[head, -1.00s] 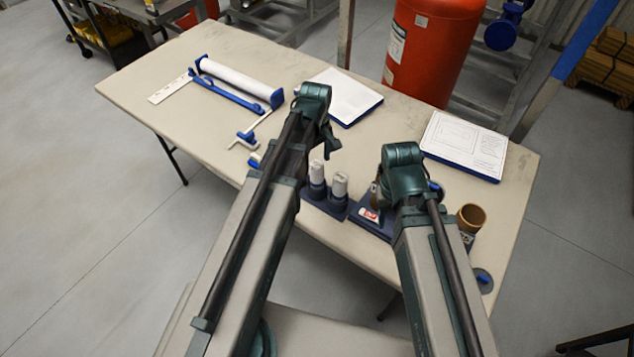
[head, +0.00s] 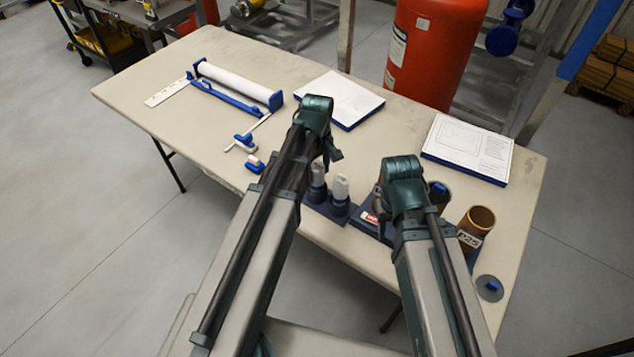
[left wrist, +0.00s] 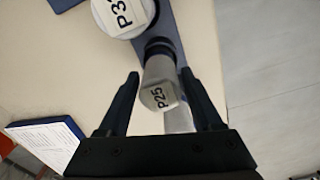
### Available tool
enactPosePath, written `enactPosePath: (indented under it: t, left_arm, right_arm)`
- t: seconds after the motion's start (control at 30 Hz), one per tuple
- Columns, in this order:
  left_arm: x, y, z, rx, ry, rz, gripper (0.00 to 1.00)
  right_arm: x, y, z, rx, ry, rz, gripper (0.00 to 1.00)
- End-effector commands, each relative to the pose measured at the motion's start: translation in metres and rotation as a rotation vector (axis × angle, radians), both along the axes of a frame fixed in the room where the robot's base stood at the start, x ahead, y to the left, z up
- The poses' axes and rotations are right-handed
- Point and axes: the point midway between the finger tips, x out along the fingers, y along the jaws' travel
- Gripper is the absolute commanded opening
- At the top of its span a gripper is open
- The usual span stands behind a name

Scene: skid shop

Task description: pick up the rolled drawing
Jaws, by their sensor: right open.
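Two pale rolls stand upright in dark blue holders on the table, the nearer one (head: 340,187) beside the other (head: 318,178). My left gripper (head: 330,158) is above and just behind them in the head view. In the left wrist view my left gripper (left wrist: 160,78) is open.
A white roll (head: 232,82) lies in a blue frame at the table's far left. Two blue-edged sheet pads (head: 340,99) and (head: 467,148) lie flat. A grey disc with a blue knob (head: 489,288) lies near the right edge. The left table front (head: 185,135) is clear.

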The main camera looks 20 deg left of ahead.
Motion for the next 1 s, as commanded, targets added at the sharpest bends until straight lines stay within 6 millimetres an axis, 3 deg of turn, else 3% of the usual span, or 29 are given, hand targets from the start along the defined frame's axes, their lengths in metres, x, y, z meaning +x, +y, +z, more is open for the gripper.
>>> enactPosePath:
  t: [0.03,0.33,0.8,1.0]
  left_arm:
    - [0.0000,0.0000,0.0000,0.000,0.000,0.000,0.56]
    - [0.0000,0.0000,0.0000,0.000,0.000,0.000,0.02]
    - [0.0000,0.0000,0.0005,0.000,0.000,0.000,0.00]
    - [0.0000,0.0000,0.0093,0.000,0.000,0.000,0.00]
  right_arm:
    - [0.0000,0.0000,0.0000,0.000,0.000,0.000,0.43]
    - [0.0000,0.0000,0.0000,0.000,0.000,0.000,0.43]
    - [0.0000,0.0001,0.0005,0.000,0.000,0.000,0.43]
    - [0.0000,0.0000,0.0093,0.000,0.000,0.000,0.43]
